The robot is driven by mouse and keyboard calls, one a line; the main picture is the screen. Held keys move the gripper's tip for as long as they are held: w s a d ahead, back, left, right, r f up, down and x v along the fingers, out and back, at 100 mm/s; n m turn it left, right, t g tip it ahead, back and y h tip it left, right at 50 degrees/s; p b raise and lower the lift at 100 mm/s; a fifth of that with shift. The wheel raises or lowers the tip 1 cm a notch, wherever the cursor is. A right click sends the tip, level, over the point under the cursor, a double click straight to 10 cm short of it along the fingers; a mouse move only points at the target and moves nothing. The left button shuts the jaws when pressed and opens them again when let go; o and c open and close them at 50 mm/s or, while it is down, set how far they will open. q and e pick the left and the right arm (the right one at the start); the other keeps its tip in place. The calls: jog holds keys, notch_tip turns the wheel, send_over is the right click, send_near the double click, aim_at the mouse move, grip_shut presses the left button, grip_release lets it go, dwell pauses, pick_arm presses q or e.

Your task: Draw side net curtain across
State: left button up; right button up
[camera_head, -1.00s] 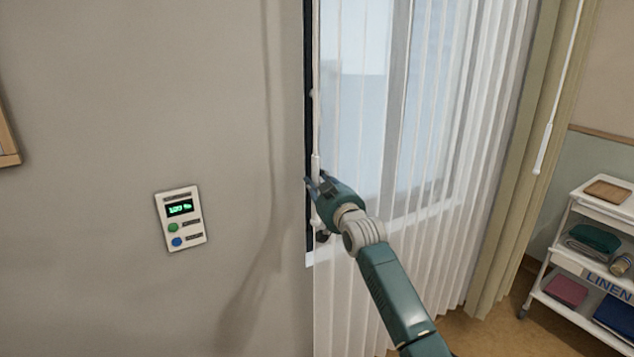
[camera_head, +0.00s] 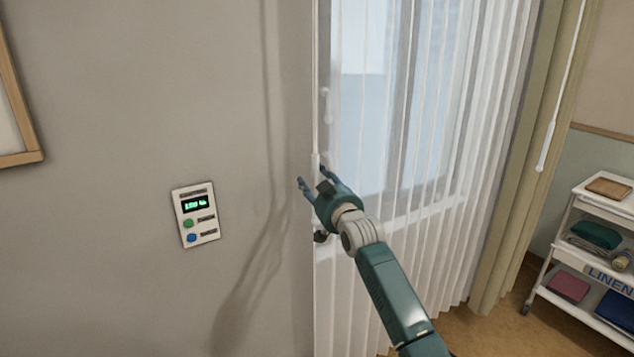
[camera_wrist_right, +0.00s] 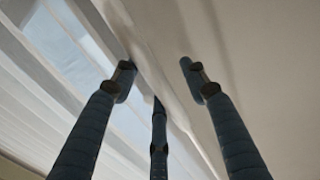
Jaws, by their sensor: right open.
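The white net curtain (camera_head: 455,130) hangs in thin vertical folds across the window, its left edge against the grey wall. A slim white draw rod (camera_head: 316,120) hangs along that edge. My right gripper (camera_head: 312,176) is open at the rod's lower end, fingers spread and pointing up and left. I cannot tell whether they touch the rod. In the right wrist view the open fingers (camera_wrist_right: 155,78) show nothing clearly gripped, with curtain folds (camera_wrist_right: 40,70) at left and plain wall at right. My left gripper is not in view.
A wall panel (camera_head: 196,216) with a green display is on the wall at left, beside a wooden frame edge (camera_head: 25,135). A beige curtain (camera_head: 510,200) with a white rod (camera_head: 550,130) hangs right. A linen trolley (camera_head: 572,270) stands at far right.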

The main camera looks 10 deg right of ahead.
jog(key=shift+f, duration=0.1)
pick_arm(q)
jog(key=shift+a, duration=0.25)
pick_arm(e)
jog(key=s+d, duration=0.2)
jog(key=s, duration=1)
